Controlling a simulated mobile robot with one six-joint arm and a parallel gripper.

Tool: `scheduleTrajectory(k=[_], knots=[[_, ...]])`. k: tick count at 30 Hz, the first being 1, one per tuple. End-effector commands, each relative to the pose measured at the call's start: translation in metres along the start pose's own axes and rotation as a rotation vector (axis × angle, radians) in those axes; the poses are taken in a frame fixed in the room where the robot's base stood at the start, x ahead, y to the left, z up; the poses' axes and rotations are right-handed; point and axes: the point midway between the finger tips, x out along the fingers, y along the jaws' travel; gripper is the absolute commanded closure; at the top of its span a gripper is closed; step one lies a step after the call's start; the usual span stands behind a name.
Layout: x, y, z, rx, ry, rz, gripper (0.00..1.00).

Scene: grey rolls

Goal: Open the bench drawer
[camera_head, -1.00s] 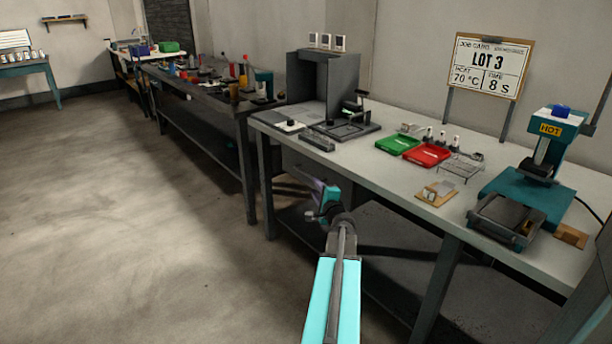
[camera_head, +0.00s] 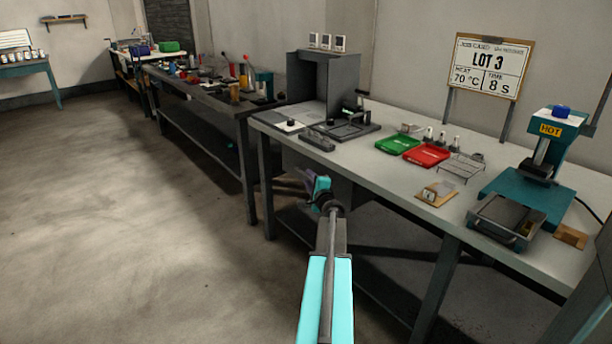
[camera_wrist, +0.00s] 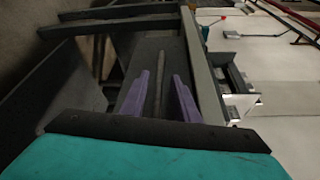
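The grey bench drawer (camera_head: 297,163) hangs under the near left part of the pale bench top (camera_head: 385,185). It looks closed, and my arm partly hides it in the head view. My gripper (camera_head: 306,176) is at the drawer's front, below the bench edge. In the wrist view my gripper (camera_wrist: 161,78) shows two purple fingers apart, with a thin grey bar (camera_wrist: 158,84) seen between them, which looks like the drawer handle. The dark drawer front (camera_wrist: 172,58) lies behind it. I cannot tell whether the fingers touch the bar.
On the bench stand a green tray (camera_head: 398,145), a red tray (camera_head: 427,155), a wire rack (camera_head: 462,165) and a teal hot press (camera_head: 530,190). A dark bench (camera_head: 190,88) stands further left. Bench legs and a low shelf lie below. The floor at left is clear.

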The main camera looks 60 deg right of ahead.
Motion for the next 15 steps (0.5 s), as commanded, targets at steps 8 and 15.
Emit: scheduleTrajectory(k=[8,15], knots=[[0.027,0.0,-0.001,0.0,0.001,0.0,0.72],[0.044,0.0,-0.001,-0.001,0.0,0.0,0.72]])
